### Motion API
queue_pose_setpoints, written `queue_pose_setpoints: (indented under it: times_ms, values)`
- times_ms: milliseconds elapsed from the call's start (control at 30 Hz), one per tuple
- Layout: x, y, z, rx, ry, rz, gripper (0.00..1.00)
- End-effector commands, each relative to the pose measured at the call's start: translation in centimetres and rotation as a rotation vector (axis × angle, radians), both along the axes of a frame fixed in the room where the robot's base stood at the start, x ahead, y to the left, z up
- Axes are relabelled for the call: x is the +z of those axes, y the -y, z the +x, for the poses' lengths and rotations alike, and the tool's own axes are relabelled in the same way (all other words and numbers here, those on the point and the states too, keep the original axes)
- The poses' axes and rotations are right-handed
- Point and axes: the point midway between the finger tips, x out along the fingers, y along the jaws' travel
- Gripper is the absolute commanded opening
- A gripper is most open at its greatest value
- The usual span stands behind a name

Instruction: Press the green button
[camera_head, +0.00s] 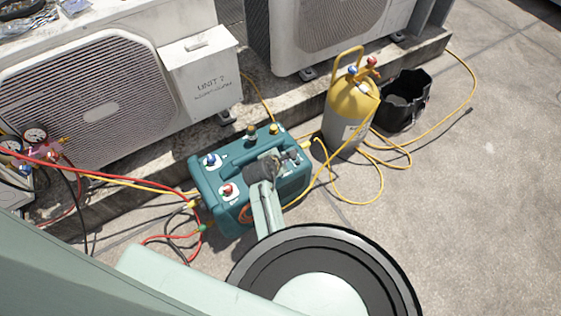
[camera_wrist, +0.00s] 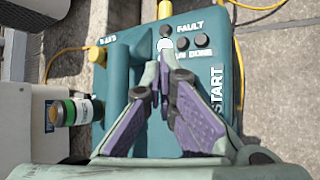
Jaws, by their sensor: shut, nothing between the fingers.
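The teal machine (camera_head: 232,215) stands on the ground before the condensers, and my gripper (camera_head: 266,166) is over its top panel at the right. In the wrist view, my gripper (camera_wrist: 167,68) is shut and empty, with its purple-padded fingers over the panel (camera_wrist: 145,35). The panel carries the words FAULT, DONE and START. The START label (camera_wrist: 216,92) is just right of my fingers. No green button can be made out in either view; my fingers cover part of the panel. Whether the fingertips touch the panel, I cannot tell.
A pale indicator (camera_wrist: 166,45) and dark round indicators (camera_wrist: 183,43) lie beyond my fingertips. A handle bar (camera_wrist: 116,85) runs left of them. A yellow-topped cylinder (camera_head: 350,115) and a black bucket (camera_head: 404,100) stand right of the machine. Red and yellow hoses (camera_head: 120,180) run to its left side.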

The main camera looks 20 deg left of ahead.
Motion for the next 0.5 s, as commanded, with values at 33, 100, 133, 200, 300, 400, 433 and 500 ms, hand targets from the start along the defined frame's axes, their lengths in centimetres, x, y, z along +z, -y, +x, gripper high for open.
queue_pose_setpoints:
  times_ms: [33,100,133,200,300,400,433,500]
  values:
    - [0.0,0.0,0.0,0.0,0.0,0.0,0.0]
    - [0.0,0.0,0.0,0.0,0.0,0.0,0.0]
    - [0.0,0.0,0.0,0.0,0.0,0.0,0.0]
    - [0.0,0.0,0.0,0.0,0.0,0.0,0.0]
    - [-0.02,0.0,0.0,0.0,0.0,0.0,0.0]
    - [-0.17,0.01,0.0,-0.001,-0.001,0.0,0.0]
    - [-0.25,0.01,0.0,-0.001,-0.001,0.0,0.0]
    - [-0.47,-0.01,0.01,0.0,0.0,0.0,0.0]
